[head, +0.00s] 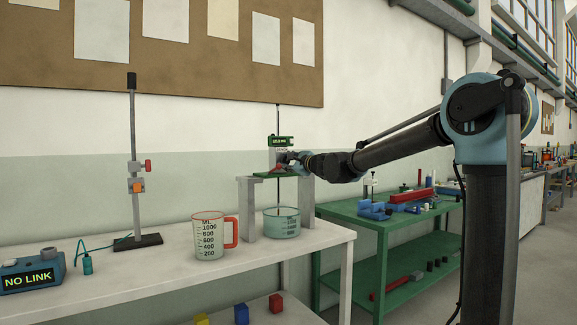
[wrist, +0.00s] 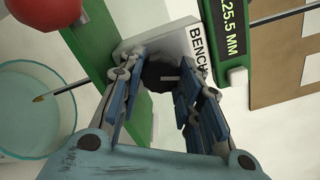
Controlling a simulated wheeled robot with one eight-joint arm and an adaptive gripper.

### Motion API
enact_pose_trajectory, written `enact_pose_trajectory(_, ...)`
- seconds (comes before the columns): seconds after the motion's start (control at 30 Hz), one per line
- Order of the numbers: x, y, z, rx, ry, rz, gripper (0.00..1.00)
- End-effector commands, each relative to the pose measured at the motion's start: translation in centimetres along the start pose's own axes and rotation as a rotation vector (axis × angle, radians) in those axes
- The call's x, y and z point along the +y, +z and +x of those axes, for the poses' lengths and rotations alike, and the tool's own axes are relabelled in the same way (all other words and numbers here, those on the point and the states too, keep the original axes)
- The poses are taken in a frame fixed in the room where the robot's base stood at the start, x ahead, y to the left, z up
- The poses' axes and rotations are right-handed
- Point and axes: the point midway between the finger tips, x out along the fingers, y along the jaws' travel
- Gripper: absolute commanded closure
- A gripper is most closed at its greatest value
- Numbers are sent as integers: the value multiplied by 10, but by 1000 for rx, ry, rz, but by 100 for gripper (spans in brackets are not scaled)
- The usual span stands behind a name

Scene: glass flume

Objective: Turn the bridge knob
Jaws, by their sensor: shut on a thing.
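The bridge (head: 247,210) stands on the white bench, with pale legs and a green crosspiece (head: 264,176). A green display (head: 281,141) sits above it on a vertical rod. The dark round bridge knob (wrist: 158,76) is on this block's face and carries a light mark. My gripper (wrist: 162,73) is shut on the knob, a finger on each side. In the head view my gripper (head: 286,161) hides the knob.
A glass bowl of water (head: 281,225) stands under the bridge; the rod's thin tip is over it. A red ball (wrist: 45,10) is near the green crosspiece. A measuring jug (head: 209,240), a rod stand (head: 137,241) and a "NO LINK" box (head: 30,276) are to the left.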

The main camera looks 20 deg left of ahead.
Motion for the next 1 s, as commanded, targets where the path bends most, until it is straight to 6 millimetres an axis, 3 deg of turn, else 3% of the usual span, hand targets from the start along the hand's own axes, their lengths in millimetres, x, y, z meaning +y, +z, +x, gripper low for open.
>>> enact_pose_trajectory(0.33,0,0,0,-1,0,-38,92)
enact_pose_trajectory(0.37,0,0,0,-1,0,-38,61)
enact_pose_trajectory(0.43,0,0,0,-1,0,-38,48)
enact_pose_trajectory(0.83,0,0,-2,0,0,-37,48)
enact_pose_trajectory(1.0,0,0,-17,1,0,-37,48)
